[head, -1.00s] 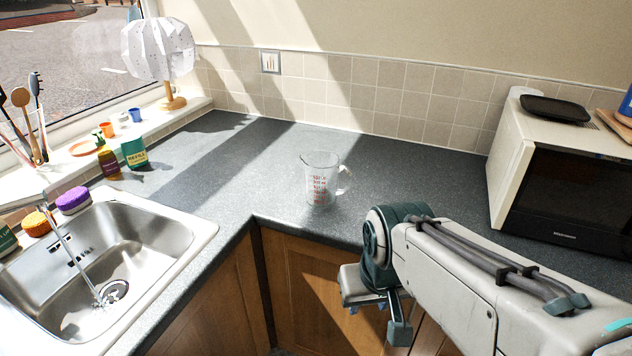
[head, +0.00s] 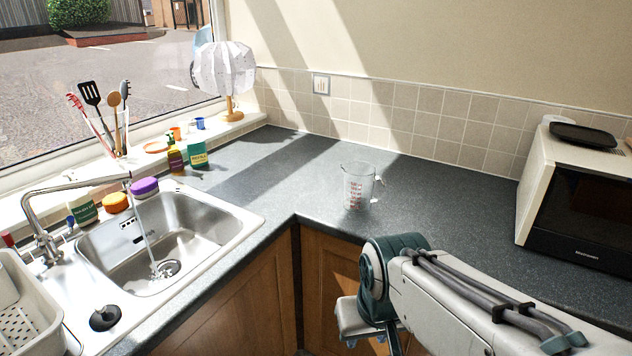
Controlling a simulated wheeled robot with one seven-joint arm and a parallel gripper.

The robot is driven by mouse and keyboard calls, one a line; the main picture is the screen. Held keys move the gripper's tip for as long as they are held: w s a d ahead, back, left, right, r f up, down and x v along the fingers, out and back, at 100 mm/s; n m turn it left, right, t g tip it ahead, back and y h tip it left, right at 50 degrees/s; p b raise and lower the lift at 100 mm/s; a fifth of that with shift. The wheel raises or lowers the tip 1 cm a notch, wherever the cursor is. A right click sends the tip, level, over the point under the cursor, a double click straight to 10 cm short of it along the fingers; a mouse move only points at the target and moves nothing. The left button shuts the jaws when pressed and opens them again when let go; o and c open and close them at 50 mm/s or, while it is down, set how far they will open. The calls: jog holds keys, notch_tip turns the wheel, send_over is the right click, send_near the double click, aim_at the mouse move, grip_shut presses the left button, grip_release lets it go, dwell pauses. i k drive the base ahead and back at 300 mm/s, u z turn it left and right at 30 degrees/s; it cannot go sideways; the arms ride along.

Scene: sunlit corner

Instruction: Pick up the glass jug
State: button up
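The glass jug (head: 358,186) is clear, with red measuring marks and a handle on its right side. It stands upright on the dark grey worktop (head: 290,180), near the inner corner of the front edge. My gripper (head: 362,338) is below and in front of the jug, in front of the wooden cupboard doors and lower than the worktop edge. It is apart from the jug. My own arm hides part of it, and the picture's bottom edge is close to the fingers, so its opening does not show clearly.
A microwave (head: 580,200) with a black tray (head: 583,135) on top stands at the right. A steel sink (head: 185,235) with running water is at the left. A lamp (head: 224,70), bottles and a utensil pot line the sill. The worktop around the jug is clear.

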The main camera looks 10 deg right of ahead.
aim_at(363, 188)
jog(key=i, duration=1)
jog(key=z, duration=0.8)
